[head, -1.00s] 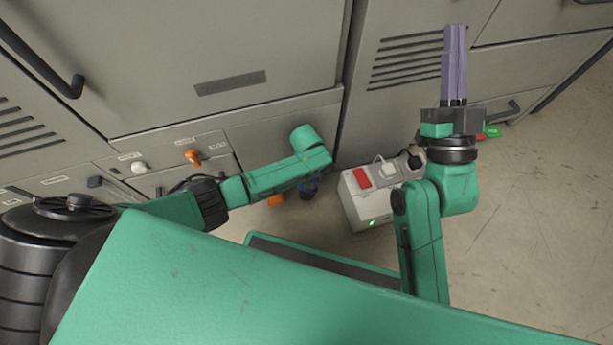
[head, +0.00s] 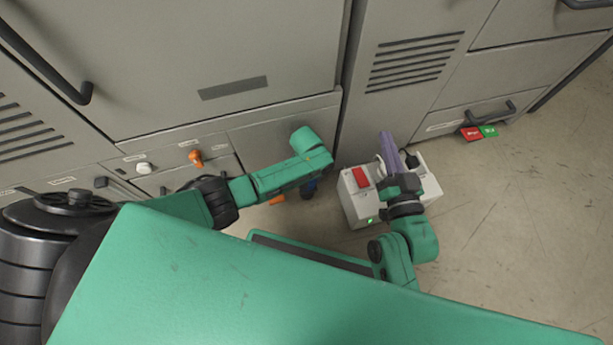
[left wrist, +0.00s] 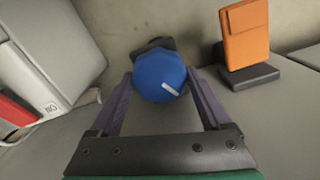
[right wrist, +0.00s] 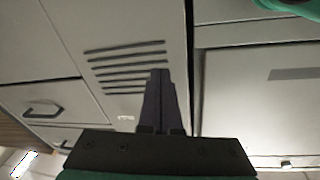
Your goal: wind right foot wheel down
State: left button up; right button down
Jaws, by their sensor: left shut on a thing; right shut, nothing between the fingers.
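A round blue wheel (left wrist: 160,77) with a white mark on its face shows in the left wrist view, in front of a dark part near the floor. My left gripper (left wrist: 160,84) has one purple finger on each side of it and is shut on it. In the head view the wheel (head: 309,188) is a small dark-blue patch; my left arm hides most of that gripper. My right gripper (head: 387,138) is shut and empty, its purple fingers together above the white box. Its fingers (right wrist: 160,74) also show together in the right wrist view, against a vented panel.
An orange block (left wrist: 246,35) on a dark base is right of the wheel in the left wrist view. Grey cabinets (head: 270,45) line the back.

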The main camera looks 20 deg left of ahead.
pick_arm(q)
jog(key=shift+d+r, duration=0.1)
jog(key=o, duration=1.2)
jog(key=shift+s, duration=0.1)
jog(key=shift+r, duration=0.1)
jog(key=shift+r, duration=0.1)
notch_tip(320, 180, up, 3)
jog(key=shift+f+p, duration=0.15)
jog(key=shift+p, duration=1.05)
pick_arm(e)
jog(key=s+f+g+h, duration=0.1)
jog(key=s+f+g, duration=0.4)
jog(key=s+f, duration=0.65)
pick_arm(q)
notch_tip(320, 180, up, 11)
jog(key=p, duration=0.7)
jog(key=shift+r, duration=0.2)
pick_arm(e)
notch_tip(320, 180, up, 6)
jog(key=w+g, duration=0.1)
jog(key=g, duration=0.2)
jog(key=shift+w+d+r+n+h, duration=0.15)
jog(key=shift+w+d+n+h, duration=0.2)
jog(key=shift+w+n+h, duration=0.05)
